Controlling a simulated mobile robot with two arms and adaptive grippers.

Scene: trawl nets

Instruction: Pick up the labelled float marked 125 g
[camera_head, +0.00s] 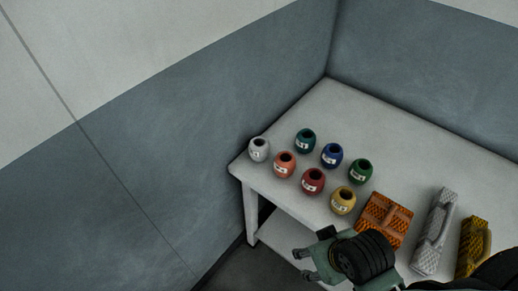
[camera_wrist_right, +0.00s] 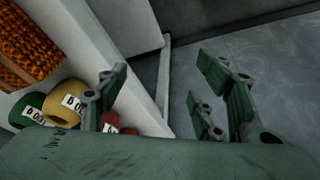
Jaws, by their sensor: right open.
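Several labelled floats stand on the white table in the head view: a white one (camera_head: 259,149), an orange one (camera_head: 284,164), a teal one (camera_head: 305,140), a blue one (camera_head: 331,155), a red one (camera_head: 312,181), a green one (camera_head: 360,171) and a yellow one (camera_head: 342,200). Their label text is too small to read in the head view. My right gripper (camera_head: 306,264) is open and empty, off the table's front edge; its fingers also show in the right wrist view (camera_wrist_right: 168,90). That view shows the yellow float (camera_wrist_right: 62,105), its label only partly readable. My left gripper is not in view.
The white table (camera_head: 400,130) stands in a wall corner. An orange net block (camera_head: 386,219), a grey one (camera_head: 435,232) and a yellow one (camera_head: 473,246) lie right of the floats. The table's back area is clear. A lower shelf (camera_head: 290,238) sits below.

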